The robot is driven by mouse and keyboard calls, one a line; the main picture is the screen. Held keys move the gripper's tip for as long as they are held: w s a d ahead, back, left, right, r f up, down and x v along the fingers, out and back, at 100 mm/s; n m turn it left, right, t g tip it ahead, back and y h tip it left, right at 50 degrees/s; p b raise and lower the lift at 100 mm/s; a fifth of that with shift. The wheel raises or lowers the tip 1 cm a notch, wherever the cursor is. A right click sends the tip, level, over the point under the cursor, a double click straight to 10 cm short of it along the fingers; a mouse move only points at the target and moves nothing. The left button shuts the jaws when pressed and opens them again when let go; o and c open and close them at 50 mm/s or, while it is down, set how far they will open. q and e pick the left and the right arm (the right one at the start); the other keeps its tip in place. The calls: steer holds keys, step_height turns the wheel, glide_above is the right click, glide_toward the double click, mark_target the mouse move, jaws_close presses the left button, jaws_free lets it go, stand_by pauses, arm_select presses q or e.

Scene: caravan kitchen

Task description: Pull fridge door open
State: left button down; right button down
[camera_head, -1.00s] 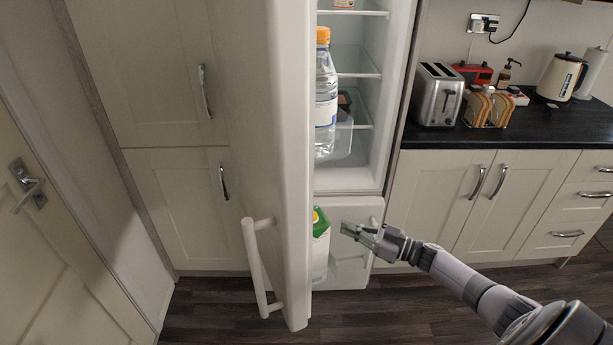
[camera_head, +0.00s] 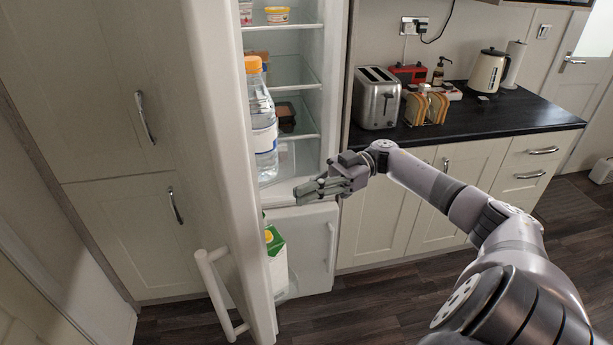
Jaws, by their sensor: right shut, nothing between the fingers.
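The fridge door (camera_head: 214,130) stands swung open, seen nearly edge-on at the left of the fridge. Its white bar handle (camera_head: 217,290) is on the door's outer face, low and to the left. The fridge interior (camera_head: 299,75) with its glass shelves is in plain view. My right gripper (camera_head: 299,194) is shut and empty. It is in front of the fridge opening, to the right of the door's inner side and apart from the handle. My left gripper is not in view.
The door's inner shelves hold a water bottle (camera_head: 262,125) and a green-and-white carton (camera_head: 276,258). A lower white door (camera_head: 312,240) is below the fridge compartment. The counter (camera_head: 480,125) with a toaster (camera_head: 376,98) is at the right. Dark floor (camera_head: 375,300) is free in front.

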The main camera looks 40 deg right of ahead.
steer(key=w+a+p, duration=0.1)
steer(key=a+p, duration=0.3)
steer(key=a, duration=0.6)
steer(key=shift+w, duration=0.3)
